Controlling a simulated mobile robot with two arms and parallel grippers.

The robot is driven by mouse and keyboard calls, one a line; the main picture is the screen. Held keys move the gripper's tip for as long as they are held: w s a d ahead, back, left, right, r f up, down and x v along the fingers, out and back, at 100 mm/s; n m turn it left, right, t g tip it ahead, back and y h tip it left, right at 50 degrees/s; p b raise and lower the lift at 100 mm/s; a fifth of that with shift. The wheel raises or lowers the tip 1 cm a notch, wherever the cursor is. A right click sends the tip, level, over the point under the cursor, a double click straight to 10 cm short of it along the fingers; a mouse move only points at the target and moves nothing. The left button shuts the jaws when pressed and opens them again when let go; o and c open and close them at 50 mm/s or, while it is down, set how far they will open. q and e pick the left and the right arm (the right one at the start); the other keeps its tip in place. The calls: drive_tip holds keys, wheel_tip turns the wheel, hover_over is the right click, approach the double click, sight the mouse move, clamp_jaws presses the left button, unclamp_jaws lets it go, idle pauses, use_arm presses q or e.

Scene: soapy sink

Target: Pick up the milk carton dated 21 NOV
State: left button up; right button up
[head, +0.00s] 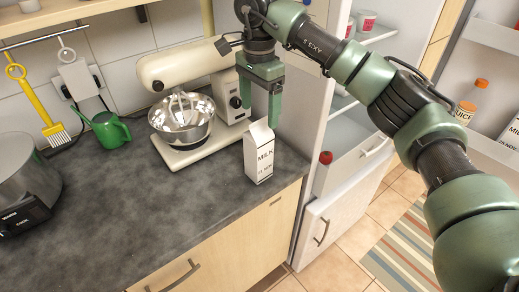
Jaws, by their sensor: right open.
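A white milk carton (259,158) with a gabled top stands upright on the dark countertop near its right front corner. The word MILK shows on its front, with a smaller line of print below that is too small to read surely. My right gripper (260,104) is open, with its green fingers pointing down just above the carton's top. Nothing is held between them. My left gripper is not in view.
A cream stand mixer (187,63) with a steel bowl (183,130) stands left of the carton. A green watering can (107,131) and a metal pot (27,172) are farther left. The open fridge (345,125) is on the right. Counter in front of the carton is clear.

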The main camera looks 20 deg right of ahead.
sight(258, 125)
drive_tip(key=f+p, duration=0.1)
drive_tip(key=f, duration=0.1)
drive_tip(key=f+p, duration=0.1)
drive_tip(key=f, duration=0.1)
drive_tip(key=s+f+p, duration=0.1)
drive_tip(key=f, duration=0.1)
drive_tip(key=shift+a+f, duration=0.2)
drive_tip(key=shift+f, duration=0.4)
drive_tip(key=c, duration=1.6)
drive_tip(key=shift+r, duration=0.1)
clamp_jaws()
